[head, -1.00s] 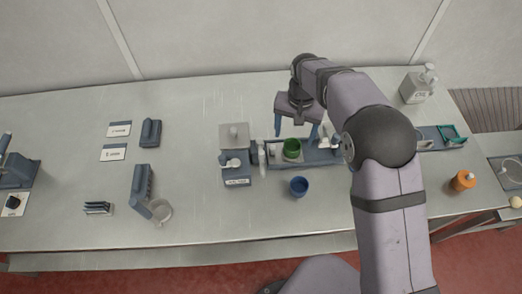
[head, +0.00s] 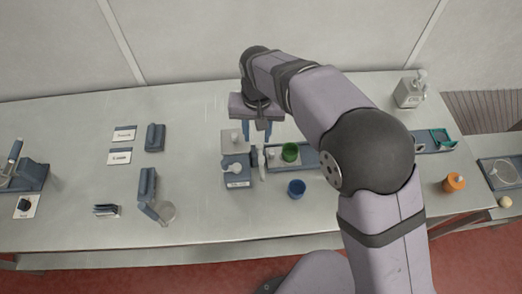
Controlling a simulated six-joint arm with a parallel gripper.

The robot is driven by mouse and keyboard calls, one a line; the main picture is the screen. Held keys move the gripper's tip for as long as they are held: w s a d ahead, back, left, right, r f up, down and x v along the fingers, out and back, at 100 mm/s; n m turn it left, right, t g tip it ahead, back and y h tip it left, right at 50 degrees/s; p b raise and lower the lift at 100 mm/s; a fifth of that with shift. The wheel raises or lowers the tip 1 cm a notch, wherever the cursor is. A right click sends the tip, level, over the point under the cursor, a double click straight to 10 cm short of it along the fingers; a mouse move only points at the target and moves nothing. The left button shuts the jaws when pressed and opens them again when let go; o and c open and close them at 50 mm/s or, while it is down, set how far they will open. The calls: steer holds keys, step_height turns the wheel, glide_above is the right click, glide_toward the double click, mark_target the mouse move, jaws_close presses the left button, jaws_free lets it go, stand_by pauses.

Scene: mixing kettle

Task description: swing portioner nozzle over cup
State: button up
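My gripper (head: 257,133) points down with its two blue fingers apart and nothing seen between them. It hangs over or just behind a blue-grey bench device (head: 237,172) with a label on its front and a pale plate with a knob (head: 232,140) behind it. I cannot tell for sure whether this is the portioner, and no nozzle can be made out clearly. A blue cup (head: 296,189) stands on the table to the right and front of the device. A green cup (head: 290,152) sits in a blue-grey tray (head: 307,158), which my arm partly hides.
A blue-grey holder (head: 147,186) with a clear cup (head: 166,212) stands to the left. A lever device (head: 27,176) is at the far left. A pump bottle (head: 410,90) and an orange container (head: 454,183) stand to the right.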

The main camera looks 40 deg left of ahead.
mark_target(262, 157)
steer(key=shift+s+d+f+n+h, duration=0.15)
steer(key=shift+s+d+f+n, duration=0.1)
steer(key=shift+d+f, duration=0.3)
steer(key=shift+s+d+f+n+h, duration=0.15)
steer(key=shift+s+d+f, duration=0.15)
steer(key=shift+d, duration=0.3)
steer(key=shift+w+a+f+n, duration=0.2)
steer(key=shift+w+n, duration=0.15)
steer(key=shift+n, duration=0.05)
steer(key=shift+s+f+b, duration=0.15)
steer(key=shift+f+b, duration=0.05)
steer(key=shift+b, duration=0.25)
step_height(262, 157, down, 8)
steer(key=b, duration=0.6)
steer(key=shift+b, duration=0.3)
steer(key=shift+r, duration=0.25)
steer(key=shift+f, duration=0.1)
steer(key=c, duration=0.6)
